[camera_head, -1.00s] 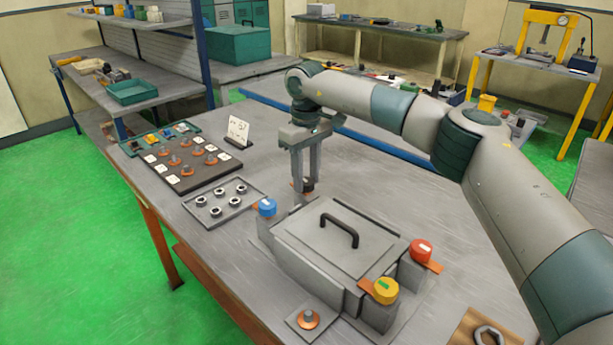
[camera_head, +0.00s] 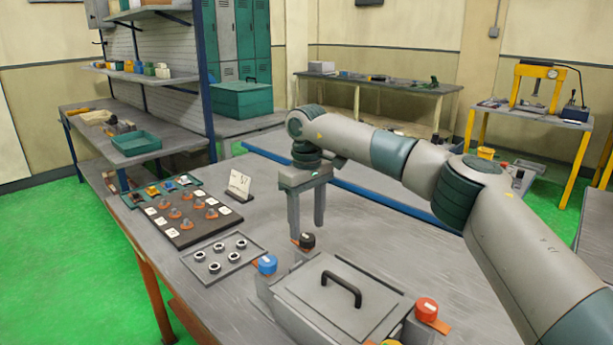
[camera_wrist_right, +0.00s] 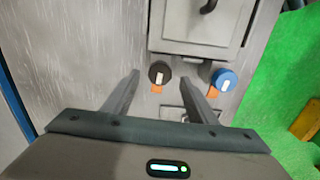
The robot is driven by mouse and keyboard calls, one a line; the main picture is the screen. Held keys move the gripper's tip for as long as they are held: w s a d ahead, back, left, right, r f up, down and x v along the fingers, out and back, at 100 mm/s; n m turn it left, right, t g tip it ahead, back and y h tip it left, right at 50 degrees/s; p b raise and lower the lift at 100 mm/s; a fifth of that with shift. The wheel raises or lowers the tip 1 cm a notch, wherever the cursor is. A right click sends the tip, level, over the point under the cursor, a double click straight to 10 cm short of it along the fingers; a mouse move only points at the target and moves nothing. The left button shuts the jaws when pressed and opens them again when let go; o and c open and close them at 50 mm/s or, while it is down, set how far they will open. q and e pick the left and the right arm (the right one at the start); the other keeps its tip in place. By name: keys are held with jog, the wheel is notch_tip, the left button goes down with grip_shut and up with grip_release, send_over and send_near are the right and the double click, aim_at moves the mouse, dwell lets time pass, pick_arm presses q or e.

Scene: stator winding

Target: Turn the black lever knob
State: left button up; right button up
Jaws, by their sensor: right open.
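The black lever knob (camera_head: 307,241) sits at the far corner of the grey lidded box (camera_head: 320,300), with a short orange lever at its base pointing left in the head view. It also shows in the right wrist view (camera_wrist_right: 159,71), with a white mark on top. My right gripper (camera_head: 306,230) is open and empty, pointing down above the black knob and apart from it. In the right wrist view its fingers (camera_wrist_right: 160,77) stand on either side of the knob in the picture. My left gripper is not in view.
A blue knob (camera_head: 267,264) and a red knob (camera_head: 427,308) stand at other corners of the box; a black handle (camera_head: 342,289) tops its lid. A tray of rings (camera_head: 224,258) and a dark peg board (camera_head: 190,219) lie left. The table right of the gripper is clear.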

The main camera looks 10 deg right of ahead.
notch_tip(320, 180, up, 5)
notch_tip(320, 180, up, 9)
jog(key=p, duration=0.7)
send_over(306, 237)
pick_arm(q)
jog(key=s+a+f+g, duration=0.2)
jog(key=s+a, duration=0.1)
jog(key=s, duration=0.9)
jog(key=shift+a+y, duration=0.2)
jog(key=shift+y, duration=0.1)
pick_arm(e)
jog(key=shift+f, duration=0.2)
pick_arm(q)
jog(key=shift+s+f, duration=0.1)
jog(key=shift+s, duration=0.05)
